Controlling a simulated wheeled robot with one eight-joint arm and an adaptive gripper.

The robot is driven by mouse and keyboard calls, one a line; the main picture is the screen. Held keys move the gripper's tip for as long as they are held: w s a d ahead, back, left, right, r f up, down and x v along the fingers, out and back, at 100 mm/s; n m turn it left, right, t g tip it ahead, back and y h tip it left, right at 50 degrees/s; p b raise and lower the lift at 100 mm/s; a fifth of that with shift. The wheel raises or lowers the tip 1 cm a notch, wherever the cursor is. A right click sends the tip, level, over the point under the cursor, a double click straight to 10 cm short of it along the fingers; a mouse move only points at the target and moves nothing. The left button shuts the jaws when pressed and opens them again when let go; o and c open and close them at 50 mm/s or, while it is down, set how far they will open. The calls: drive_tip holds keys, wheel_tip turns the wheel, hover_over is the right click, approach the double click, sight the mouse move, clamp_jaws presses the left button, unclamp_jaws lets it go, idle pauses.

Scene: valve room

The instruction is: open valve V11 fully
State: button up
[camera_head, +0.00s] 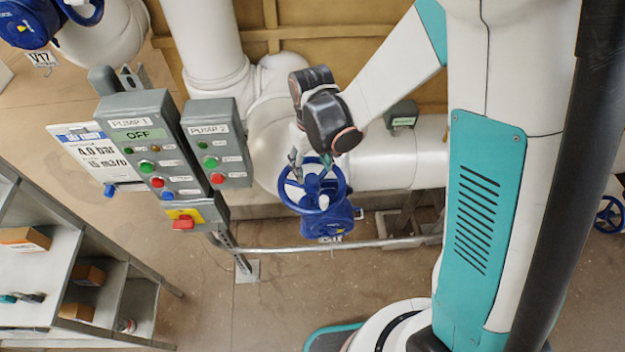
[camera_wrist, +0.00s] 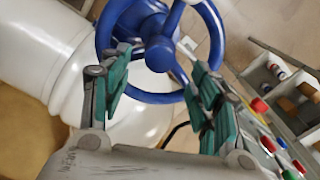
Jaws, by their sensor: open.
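A blue valve handwheel (camera_head: 335,203) on a blue valve body stands on the white pipe in the middle of the head view. A tag below it is too small to read, so I cannot confirm it is V11. The wheel's rim, spokes and hub (camera_wrist: 160,54) show in the wrist view. My gripper (camera_head: 310,164) is at the wheel's far side in the head view. Its green-padded fingers (camera_wrist: 162,66) are spread apart, with the hub and spokes seen between them. I cannot tell whether the fingertips touch the wheel. Nothing is gripped.
Grey pump control boxes (camera_head: 140,150) with buttons stand left of the wheel. A metal rail (camera_head: 330,247) runs in front of the valve. A shelf (camera_head: 60,270) with boxes is at lower left. Another blue valve (camera_head: 25,22) tagged V17 is at upper left.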

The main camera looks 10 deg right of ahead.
drive_tip(key=m+b, duration=0.1)
drive_tip(key=m, duration=0.2)
drive_tip(key=shift+f+m, duration=0.1)
drive_tip(key=shift+m, duration=0.3)
drive_tip(key=m+b, duration=0.1)
drive_tip(key=m, duration=0.2)
drive_tip(key=shift+m, duration=0.3)
drive_tip(key=m+b, duration=0.1)
drive_tip(key=m, duration=0.2)
drive_tip(key=shift+b, duration=0.3)
drive_tip(key=m+b, duration=0.1)
drive_tip(key=m, duration=0.3)
drive_tip(key=shift+m, duration=0.3)
